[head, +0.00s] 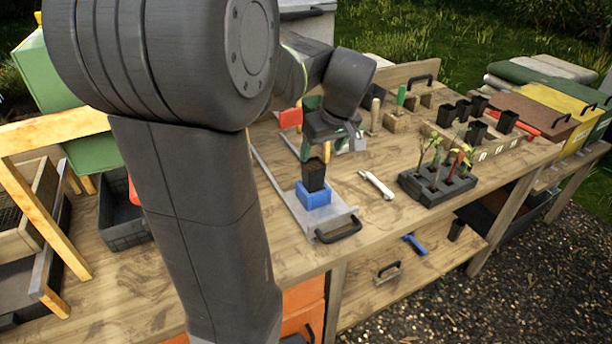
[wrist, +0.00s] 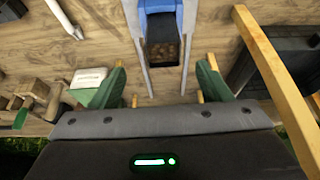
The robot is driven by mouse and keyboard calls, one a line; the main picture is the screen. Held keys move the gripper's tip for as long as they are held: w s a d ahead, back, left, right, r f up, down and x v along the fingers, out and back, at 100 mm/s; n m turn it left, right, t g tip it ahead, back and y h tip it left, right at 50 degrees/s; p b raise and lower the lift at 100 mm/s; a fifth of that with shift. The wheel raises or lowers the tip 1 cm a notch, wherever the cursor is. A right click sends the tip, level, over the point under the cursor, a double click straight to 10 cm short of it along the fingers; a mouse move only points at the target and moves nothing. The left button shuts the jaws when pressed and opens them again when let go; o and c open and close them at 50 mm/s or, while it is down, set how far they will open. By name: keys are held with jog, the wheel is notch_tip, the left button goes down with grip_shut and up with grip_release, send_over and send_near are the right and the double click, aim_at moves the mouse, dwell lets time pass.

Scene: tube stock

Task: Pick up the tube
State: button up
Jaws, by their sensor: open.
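The tube, a black square tapered pot (head: 314,174), stands upright in a blue block (head: 314,199) on the workbench. The block sits at the front of a metal-railed fixture (head: 328,229) with a dark handle. In the wrist view the tube (wrist: 163,53) is near the top centre, with brown soil inside, against the blue block (wrist: 162,5). My gripper (head: 338,147) is open and empty, apart from the tube, behind and slightly right of it in the head view. My arm hides part of the bench.
A white-handled tool (head: 376,185) lies right of the tube. A black tray (head: 437,187) with seedlings stands further right. Wooden blocks and black pots (head: 465,110) line the back right. A wooden frame (head: 45,205) and dark crate (head: 125,210) stand at left.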

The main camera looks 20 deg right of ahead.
aim_at(312, 169)
jog(key=x, duration=0.5)
jog(key=shift+w+f, duration=0.1)
jog(key=shift+f, duration=0.15)
jog(key=shift+a+p+x, duration=0.2)
jog(key=shift+p+x, duration=0.35)
jog(key=shift+x, duration=2.2)
